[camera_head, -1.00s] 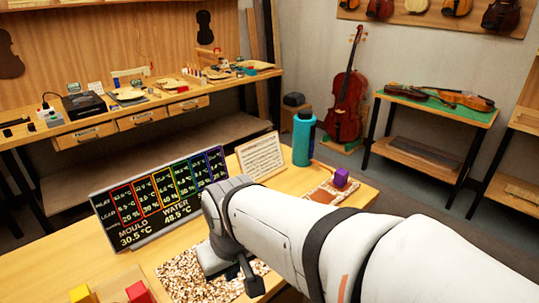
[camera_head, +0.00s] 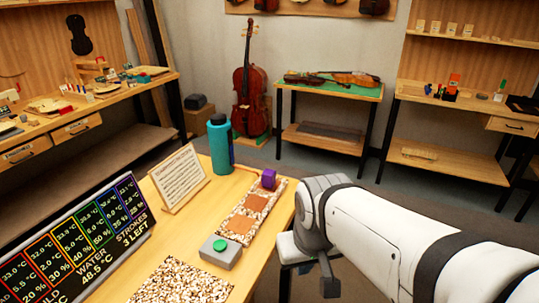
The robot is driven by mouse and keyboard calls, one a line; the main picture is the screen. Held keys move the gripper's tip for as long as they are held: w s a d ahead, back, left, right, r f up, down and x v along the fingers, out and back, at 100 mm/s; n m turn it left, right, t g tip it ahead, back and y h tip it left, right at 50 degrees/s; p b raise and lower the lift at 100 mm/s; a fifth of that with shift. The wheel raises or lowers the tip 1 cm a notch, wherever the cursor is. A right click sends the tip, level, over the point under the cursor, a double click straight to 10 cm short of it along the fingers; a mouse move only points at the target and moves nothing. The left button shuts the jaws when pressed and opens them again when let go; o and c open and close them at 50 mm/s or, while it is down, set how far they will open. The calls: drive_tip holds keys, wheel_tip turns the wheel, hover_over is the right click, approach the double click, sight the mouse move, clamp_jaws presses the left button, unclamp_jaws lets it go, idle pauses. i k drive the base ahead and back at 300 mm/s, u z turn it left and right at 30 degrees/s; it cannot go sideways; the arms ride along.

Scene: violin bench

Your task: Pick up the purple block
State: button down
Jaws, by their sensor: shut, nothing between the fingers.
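The purple block (camera_head: 268,178) stands at the far end of a speckled strip with reddish-brown squares (camera_head: 252,209), near the right edge of the wooden table. My gripper (camera_head: 325,283) is only partly seen at the dark end of my white arm, past the table's right edge. It is shut and empty, apart from the block and nearer to the camera. My wrist hides part of it.
A turquoise bottle (camera_head: 221,146) stands just left of the block. A grey box with a green button (camera_head: 220,250) and a speckled mat (camera_head: 182,283) lie nearer. A sheet on a stand (camera_head: 180,178) and a dark display board (camera_head: 75,240) stand to the left.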

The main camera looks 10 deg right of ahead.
sight(268, 176)
drive_tip(key=u, duration=2)
drive_tip(key=k, duration=1.35)
drive_tip(key=z, duration=1.3)
drive_tip(key=i, duration=1.6)
drive_tip(key=z, duration=0.1)
